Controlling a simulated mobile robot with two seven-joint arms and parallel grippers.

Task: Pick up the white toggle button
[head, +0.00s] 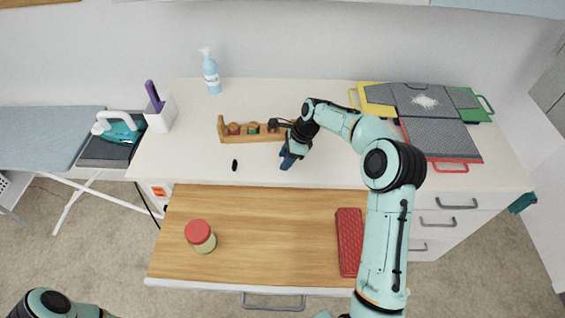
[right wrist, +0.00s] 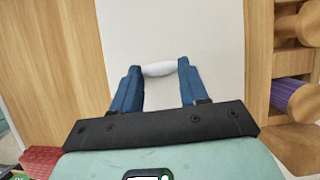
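The white toggle button (right wrist: 160,69) is a small rounded white piece, seen in the right wrist view. In the head view my right gripper (head: 288,161) points down at the white counter (head: 190,165), and the button is hidden there. How far the button is from the counter surface is hard to tell. My left gripper is not in view; only part of my left arm shows at the bottom left.
A wooden rack with jars (head: 232,138) stands just behind my right gripper. A small black oval piece (head: 235,165) lies to the left. An open wooden surface (head: 270,225) in front holds a red-lidded jar (head: 200,236) and a red case (head: 349,242). Cutting boards (head: 440,140) lie right.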

